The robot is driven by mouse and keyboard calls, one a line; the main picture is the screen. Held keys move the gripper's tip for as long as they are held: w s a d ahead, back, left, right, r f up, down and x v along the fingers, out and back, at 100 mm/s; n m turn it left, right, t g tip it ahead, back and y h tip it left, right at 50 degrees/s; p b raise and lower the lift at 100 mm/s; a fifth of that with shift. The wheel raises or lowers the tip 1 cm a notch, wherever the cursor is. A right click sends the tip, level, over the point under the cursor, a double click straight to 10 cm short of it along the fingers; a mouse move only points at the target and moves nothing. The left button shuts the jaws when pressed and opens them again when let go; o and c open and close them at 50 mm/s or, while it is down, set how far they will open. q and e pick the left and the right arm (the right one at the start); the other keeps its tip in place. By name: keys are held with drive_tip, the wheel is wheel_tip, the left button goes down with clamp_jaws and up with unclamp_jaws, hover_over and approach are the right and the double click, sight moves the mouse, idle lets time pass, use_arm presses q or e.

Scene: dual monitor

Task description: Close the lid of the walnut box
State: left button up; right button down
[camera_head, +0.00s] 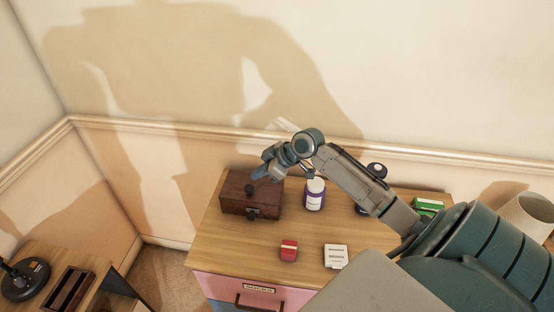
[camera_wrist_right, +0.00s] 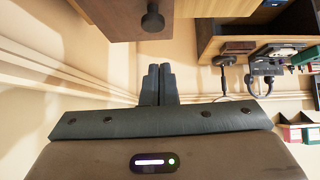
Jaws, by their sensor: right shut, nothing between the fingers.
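The walnut box (camera_head: 235,207) stands at the left back of the wooden dresser top. In the right wrist view the shut fingers (camera_wrist_right: 158,84) are just below the box's wooden surface and knob (camera_wrist_right: 152,20), apart from the knob. My left gripper is not in view.
A white bottle with a purple label (camera_head: 314,196) stands close right of the box. A red carton (camera_head: 289,250), a white carton (camera_head: 336,256) and a green box (camera_head: 428,206) are on the dresser (camera_head: 222,250). The wall is close behind. The front left top is clear.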

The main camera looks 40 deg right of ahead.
drive_tip(key=b+v, duration=0.2)
drive_tip(key=v, duration=0.5)
drive_tip(key=shift+d+r, duration=0.15)
drive_tip(key=shift+r, duration=0.1)
